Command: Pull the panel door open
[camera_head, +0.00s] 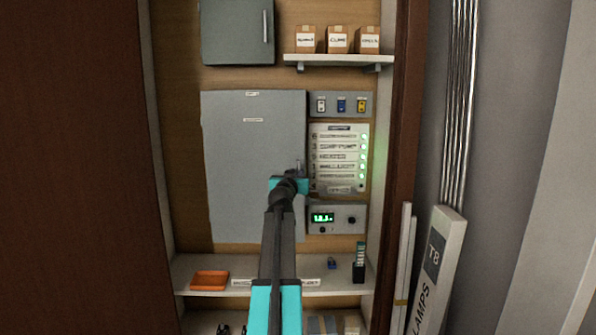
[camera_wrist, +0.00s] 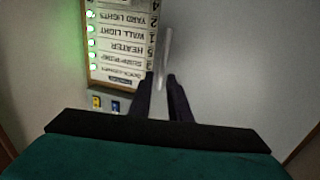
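The panel door (camera_head: 250,140) is a large flat grey door on the wooden back wall in the head view. It looks closed, flush with its surround. Its small upright metal handle (camera_head: 299,167) is near the right edge, just above my gripper (camera_head: 289,184). In the wrist view, the door fills the right side as a pale surface (camera_wrist: 240,70). The handle (camera_wrist: 165,50) runs down between the two dark fingers of my gripper (camera_wrist: 161,85). The fingers lie close on either side of the handle and look shut on it; the contact itself is partly hidden.
A lit switch panel (camera_head: 340,160) sits right beside the door's handle edge. A display box (camera_head: 337,218) is below it. A shelf (camera_head: 220,265) with an orange tray (camera_head: 210,281) lies below the door. A brown post (camera_head: 405,130) stands at the right.

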